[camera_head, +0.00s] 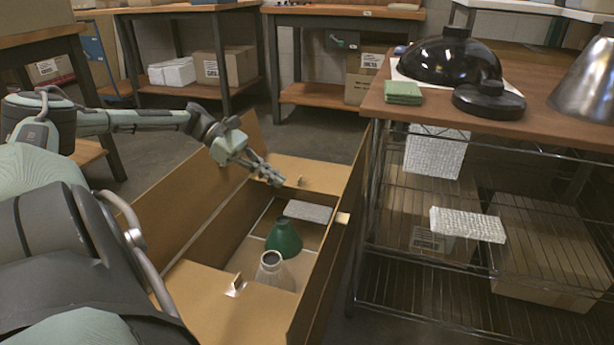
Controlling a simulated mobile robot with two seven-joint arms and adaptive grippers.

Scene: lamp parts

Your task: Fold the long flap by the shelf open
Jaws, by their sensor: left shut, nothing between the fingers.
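An open cardboard box stands on the floor beside the shelf (365,225). Its long flap by the shelf (331,250) stands up steeply along the box's right side, close to the shelf's posts. The opposite long flap (190,185) stands up on the left. The far short flap (325,172) and near short flap (220,312) look roughly level. My left gripper (278,182) is shut and empty over the far end of the box, left of the long flap by the shelf and apart from it. My right gripper is not in view.
The box holds a green lampshade (284,238), a pale shade (272,270) and a white foam block (308,211). The shelf top carries black domes (450,60), a green cloth (403,92) and a metal shade (590,85). Workbenches stand behind.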

